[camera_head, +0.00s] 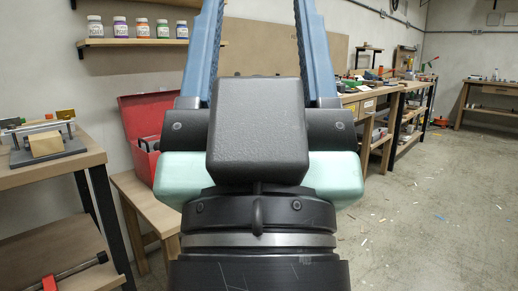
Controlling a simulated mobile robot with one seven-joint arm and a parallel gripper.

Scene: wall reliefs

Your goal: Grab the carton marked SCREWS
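I see no carton marked SCREWS in the head view; my arm and gripper hide the middle of the scene. My gripper (258,20) points away from me, its two blue fingers wide apart. The fingertips run out of the top edge. Nothing shows between the fingers except the brown wall panel and a shelf behind.
Left is a wooden bench (85,160) with a vise-like tool (42,138). An open red box (138,108) stands on a low wooden table (138,190). Paint jars line a wall shelf (130,42). Workbenches (392,88) stand right; floor (440,220) there is mostly open, with scraps.

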